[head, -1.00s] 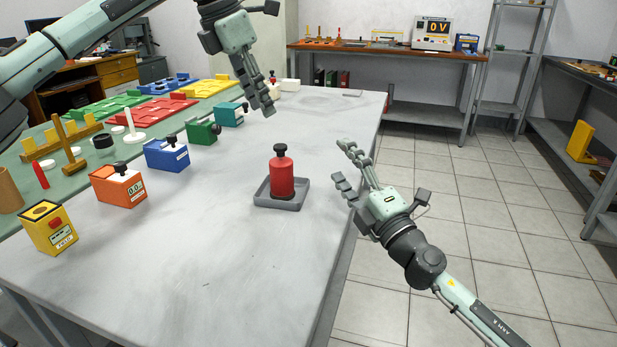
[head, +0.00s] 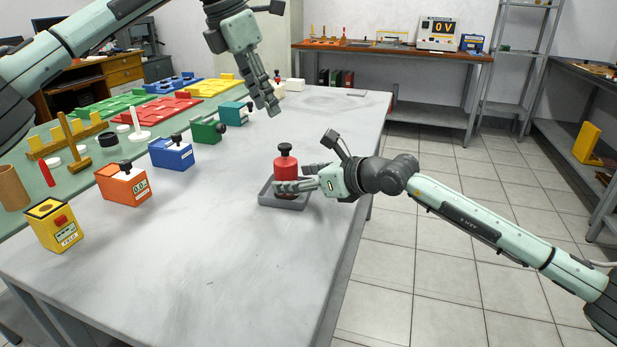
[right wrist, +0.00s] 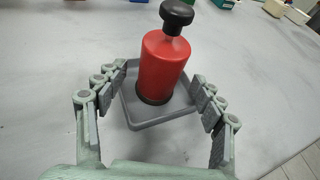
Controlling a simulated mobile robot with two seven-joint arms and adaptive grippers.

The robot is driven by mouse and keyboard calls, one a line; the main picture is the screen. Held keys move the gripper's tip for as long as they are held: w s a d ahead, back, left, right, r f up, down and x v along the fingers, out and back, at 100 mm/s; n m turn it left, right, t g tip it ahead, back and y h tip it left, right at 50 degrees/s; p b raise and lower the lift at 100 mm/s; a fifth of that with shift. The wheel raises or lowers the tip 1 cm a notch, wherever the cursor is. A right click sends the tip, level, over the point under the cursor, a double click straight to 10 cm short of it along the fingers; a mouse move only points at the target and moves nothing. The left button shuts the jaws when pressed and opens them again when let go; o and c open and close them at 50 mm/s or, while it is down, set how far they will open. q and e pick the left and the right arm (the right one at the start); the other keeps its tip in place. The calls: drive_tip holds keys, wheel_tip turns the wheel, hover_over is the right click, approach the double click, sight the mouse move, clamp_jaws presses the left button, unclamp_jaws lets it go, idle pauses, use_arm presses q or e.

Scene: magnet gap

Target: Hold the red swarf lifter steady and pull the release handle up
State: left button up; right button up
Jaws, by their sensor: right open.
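The red swarf lifter (head: 286,166) stands upright in a shallow grey tray (head: 284,203) near the right edge of the table. Its black release handle (head: 285,148) is the knob on top; it also shows in the right wrist view (right wrist: 176,14). My right gripper (head: 297,179) is open, with its fingers on both sides of the lifter's body. In the right wrist view the fingers (right wrist: 160,88) stand apart from the red body (right wrist: 164,62). My left gripper (head: 271,95) hangs above the table behind the lifter, empty; its fingers look close together and their opening is unclear.
Blue (head: 171,153), orange (head: 123,184) and yellow (head: 54,225) boxes stand in a row on the left, with green (head: 206,130) and teal (head: 235,112) ones farther back. The grey table (head: 190,250) is clear in front of the lifter.

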sight(295, 178)
drive_tip(key=shift+x, duration=1.5)
use_arm(q)
drive_tip(key=shift+c, duration=0.2)
use_arm(e)
drive_tip(key=c, duration=1.4)
use_arm(q)
drive_tip(key=shift+c, duration=1.1)
drive_tip(key=shift+s+a+f+n+t, duration=0.3)
drive_tip(key=shift+s+a+f+n, duration=0.05)
drive_tip(key=shift+a+f+n, duration=0.1)
drive_tip(key=c, duration=0.5)
drive_tip(key=shift+s+a+f+n+t+h, duration=0.15)
drive_tip(key=shift+s+a+f+n+t, duration=0.15)
drive_tip(key=shift+s+n, duration=0.25)
drive_tip(key=shift+s+a+f+n+t+h, duration=0.2)
drive_tip(key=shift+s+a+n+t, duration=0.1)
drive_tip(key=shift+s, duration=0.3)
clamp_jaws()
use_arm(e)
drive_tip(key=shift+a, duration=0.1)
use_arm(q)
drive_tip(key=shift+s+a+f+n, duration=0.1)
drive_tip(key=shift+s+n, duration=0.2)
drive_tip(key=shift+s, duration=0.15)
